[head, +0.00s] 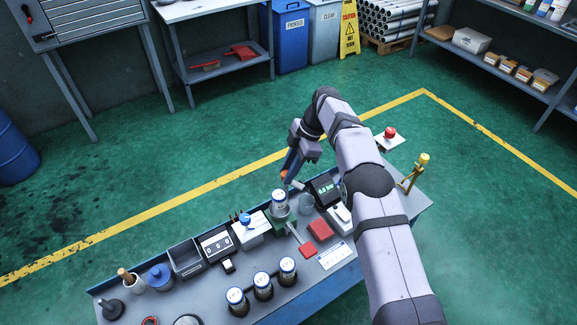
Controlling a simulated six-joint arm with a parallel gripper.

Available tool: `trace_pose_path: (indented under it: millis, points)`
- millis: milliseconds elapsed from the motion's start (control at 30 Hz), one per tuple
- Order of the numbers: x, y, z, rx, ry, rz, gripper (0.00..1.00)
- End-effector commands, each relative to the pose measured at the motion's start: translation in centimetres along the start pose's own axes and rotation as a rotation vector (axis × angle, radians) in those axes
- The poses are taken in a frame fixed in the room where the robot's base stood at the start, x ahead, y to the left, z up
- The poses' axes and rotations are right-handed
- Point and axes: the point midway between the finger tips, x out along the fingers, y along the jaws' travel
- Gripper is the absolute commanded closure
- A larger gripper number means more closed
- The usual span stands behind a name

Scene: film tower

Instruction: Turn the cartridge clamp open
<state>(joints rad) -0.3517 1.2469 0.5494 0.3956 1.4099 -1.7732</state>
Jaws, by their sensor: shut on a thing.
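The cartridge clamp (297,184) shows as a small grey arm with an orange end, just behind and right of a white-topped cartridge (279,198). The cartridge stands upright in a holder on the bench. My gripper (287,175) points down from the back, its jaws shut at the orange end of the clamp. The fingertips are small and dark here, and the exact grip is hard to make out. I cannot tell how far the clamp is turned.
The bench (350,278) is crowded. A small display (323,190) stands right of the clamp, and a white box with a blue knob (246,220) stands left. Several cartridges (263,286) stand in front. A red button (389,133) and a yellow-topped post (424,160) are at the right.

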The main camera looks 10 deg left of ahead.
Motion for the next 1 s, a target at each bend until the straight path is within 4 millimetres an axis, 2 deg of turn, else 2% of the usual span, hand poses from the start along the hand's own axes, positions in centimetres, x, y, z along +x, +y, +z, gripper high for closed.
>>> trace_pose_path:
  millis: [700,733,767,800,1000]
  points:
    - [0.02,0.0,0.03,-0.039,-0.002,-0.017,0.98]
    - [0.02,0.0,0.03,-0.039,-0.002,-0.017,0.68]
    - [0.02,0.0,0.03,-0.039,-0.002,-0.017,0.61]
    - [0.02,0.0,0.03,-0.039,-0.002,-0.017,0.57]
    - [0.02,0.02,0.02,-0.038,-0.001,-0.017,0.57]
